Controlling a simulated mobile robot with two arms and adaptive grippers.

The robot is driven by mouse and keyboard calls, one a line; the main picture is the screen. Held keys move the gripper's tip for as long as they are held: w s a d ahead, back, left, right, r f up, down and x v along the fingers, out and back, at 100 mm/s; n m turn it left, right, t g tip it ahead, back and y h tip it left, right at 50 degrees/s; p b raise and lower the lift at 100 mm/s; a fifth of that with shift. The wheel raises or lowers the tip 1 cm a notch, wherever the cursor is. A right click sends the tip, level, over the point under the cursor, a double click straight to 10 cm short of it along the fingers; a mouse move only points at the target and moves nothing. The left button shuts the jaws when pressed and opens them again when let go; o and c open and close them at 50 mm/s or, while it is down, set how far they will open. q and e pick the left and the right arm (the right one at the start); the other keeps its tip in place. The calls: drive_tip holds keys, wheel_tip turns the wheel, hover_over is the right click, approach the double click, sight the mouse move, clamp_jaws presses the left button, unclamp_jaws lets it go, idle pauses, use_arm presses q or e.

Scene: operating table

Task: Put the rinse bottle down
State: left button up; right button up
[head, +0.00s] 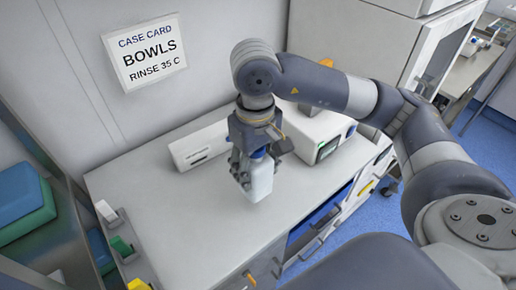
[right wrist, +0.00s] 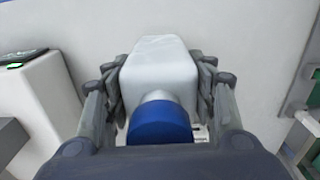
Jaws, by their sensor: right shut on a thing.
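The rinse bottle (head: 259,181) is white with a blue cap and is upright in the head view, over the grey-white worktop (head: 190,225). My right gripper (head: 250,172) is shut on it from above, with fingers on both sides. In the right wrist view the bottle (right wrist: 162,75) lies between the fingers, its blue cap (right wrist: 160,123) nearest the camera. I cannot tell whether its base touches the worktop. My left gripper is not in view.
A white box (head: 200,147) and a device with a small screen (head: 325,140) stand behind the bottle. A case card (head: 145,52) reading "BOWLS RINSE 35 C" hangs on the wall.

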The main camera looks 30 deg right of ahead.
drive_tip(key=w+d+f+p, duration=0.1)
drive_tip(key=w, duration=0.1)
drive_tip(key=w+d+f+p, duration=0.1)
drive_tip(key=w+d, duration=0.1)
drive_tip(key=w+d+f+p, duration=0.2)
drive_tip(key=shift+w+d+f, duration=0.1)
drive_tip(key=shift+w+d, duration=0.1)
drive_tip(key=shift+w, duration=0.05)
drive_tip(key=shift+f+b, duration=0.2)
drive_tip(key=shift+b, duration=0.1)
drive_tip(key=o, duration=1.5)
